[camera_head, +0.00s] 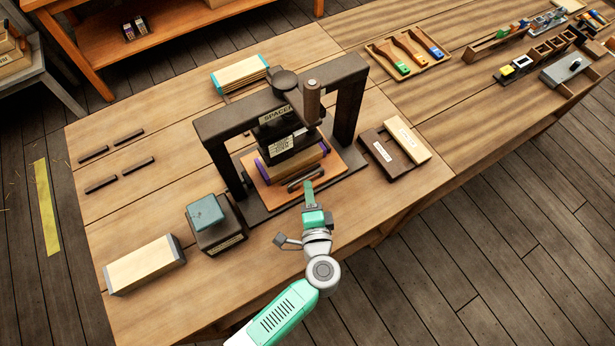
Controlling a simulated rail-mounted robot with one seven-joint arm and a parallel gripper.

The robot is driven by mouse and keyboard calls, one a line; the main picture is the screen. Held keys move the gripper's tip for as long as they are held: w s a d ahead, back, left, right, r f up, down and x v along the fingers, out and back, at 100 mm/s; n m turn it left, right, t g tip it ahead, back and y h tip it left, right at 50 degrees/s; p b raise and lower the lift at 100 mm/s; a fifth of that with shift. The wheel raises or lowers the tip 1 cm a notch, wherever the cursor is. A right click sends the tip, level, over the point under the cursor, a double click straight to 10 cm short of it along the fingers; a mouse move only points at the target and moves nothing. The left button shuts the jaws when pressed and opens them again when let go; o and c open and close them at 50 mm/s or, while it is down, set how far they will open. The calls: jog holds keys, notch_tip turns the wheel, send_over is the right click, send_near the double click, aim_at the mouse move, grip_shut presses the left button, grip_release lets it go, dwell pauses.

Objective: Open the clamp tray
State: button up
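The handwheel press, a dark frame (223,124), stands on the table with a wheel and a wooden-gripped handle (312,100) on top. At its base lies an orange-brown board (343,160), which looks like the clamp tray. It carries a block with purple ends (262,171) under the dark press head. A dark bar handle (292,186) runs along the tray's front. My gripper (309,186) is green and points at the tray's front edge, by the right part of the handle. Whether it touches the handle, and whether its fingers are apart, I cannot tell.
A dark box with a teal top (206,213) and a pale block (144,265) stand left of the press. Dark and cream boards (394,149) lie to the right. Several dark bars (101,185) lie at the far left. The table front near my arm is clear.

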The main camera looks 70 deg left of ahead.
jog(key=x, duration=0.4)
jog(key=shift+w+a, duration=0.1)
jog(key=shift+a, duration=0.2)
jog(key=shift+c, duration=0.2)
grip_shut()
jog(key=shift+d, duration=0.15)
